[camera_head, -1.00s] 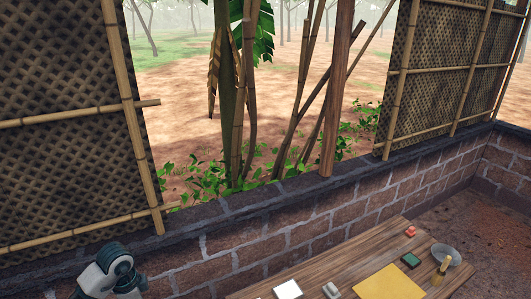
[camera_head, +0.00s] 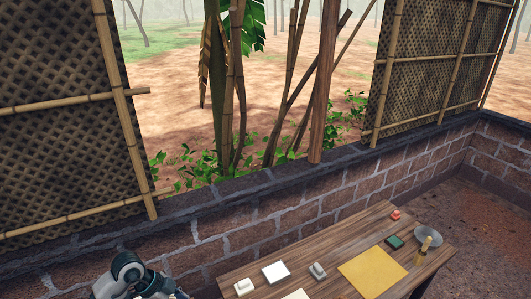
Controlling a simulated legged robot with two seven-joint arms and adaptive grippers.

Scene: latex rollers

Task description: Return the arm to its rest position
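Part of my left arm (camera_head: 137,276) shows at the bottom left, to the left of the table and close to the brick wall. Its gripper is outside the picture, or cut off by the bottom edge. My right arm and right gripper do not show.
A wooden table (camera_head: 330,250) carries a yellow sheet (camera_head: 372,272), white block (camera_head: 276,272), grey item (camera_head: 318,271), small white item (camera_head: 244,287), dark green block (camera_head: 394,242), red item (camera_head: 395,215) and a bowl (camera_head: 430,236) with a yellow-handled tool (camera_head: 424,247). A brick wall (camera_head: 300,215) stands behind.

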